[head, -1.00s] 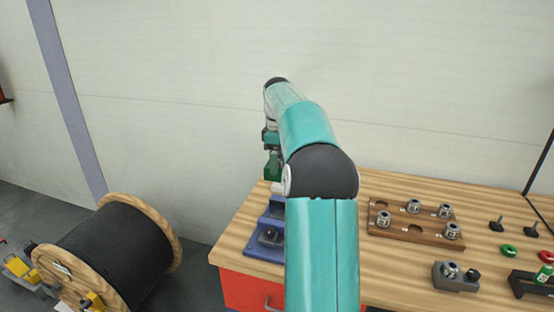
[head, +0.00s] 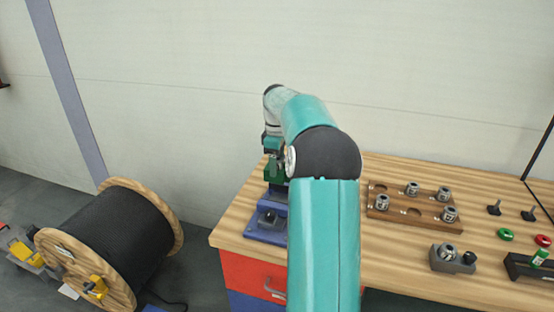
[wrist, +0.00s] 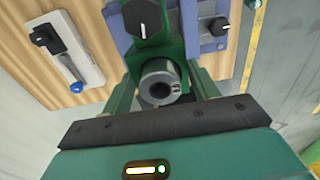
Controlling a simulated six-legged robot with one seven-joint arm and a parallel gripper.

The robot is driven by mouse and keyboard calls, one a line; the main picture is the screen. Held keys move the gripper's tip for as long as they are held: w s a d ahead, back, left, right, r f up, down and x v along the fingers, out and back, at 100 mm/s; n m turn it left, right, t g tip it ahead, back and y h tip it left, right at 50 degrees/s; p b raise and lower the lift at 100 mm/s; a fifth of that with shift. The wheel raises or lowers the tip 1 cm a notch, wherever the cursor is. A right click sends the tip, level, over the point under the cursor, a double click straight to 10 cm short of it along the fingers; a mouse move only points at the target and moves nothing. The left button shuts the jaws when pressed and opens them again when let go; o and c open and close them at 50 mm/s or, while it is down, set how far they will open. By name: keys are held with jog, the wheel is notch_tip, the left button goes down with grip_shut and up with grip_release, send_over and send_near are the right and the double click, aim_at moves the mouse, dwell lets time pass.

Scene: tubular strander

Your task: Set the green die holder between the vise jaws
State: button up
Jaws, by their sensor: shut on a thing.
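The green die holder (wrist: 148,52) shows in the wrist view with a black knob on top and a steel ring-shaped die (wrist: 160,84) at its near end. My gripper (wrist: 163,78) is shut on it, with one green finger at each side. In the head view the green holder (head: 275,178) is partly hidden by my arm, just behind and above the blue vise (head: 266,222). The vise also shows beyond the holder in the wrist view (wrist: 207,42). I cannot tell whether the holder sits between the jaws, because the jaws are mostly hidden.
A wooden rack (head: 385,211) with several steel dies stands right of my arm on the workbench (head: 330,262). A grey block (head: 452,259) is nearer the front. A white plate (wrist: 64,52) with a black fitting lies left in the wrist view. A cable reel (head: 110,240) stands left of the bench.

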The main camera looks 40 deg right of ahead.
jog(key=shift+r, duration=0.15)
jog(key=shift+f, duration=4.6)
jog(key=o, duration=1.2)
jog(key=shift+o, duration=0.6)
jog(key=shift+f, duration=0.25)
notch_tip(320, 180, up, 14)
jog(key=shift+r, duration=0.1)
jog(key=shift+s, duration=0.1)
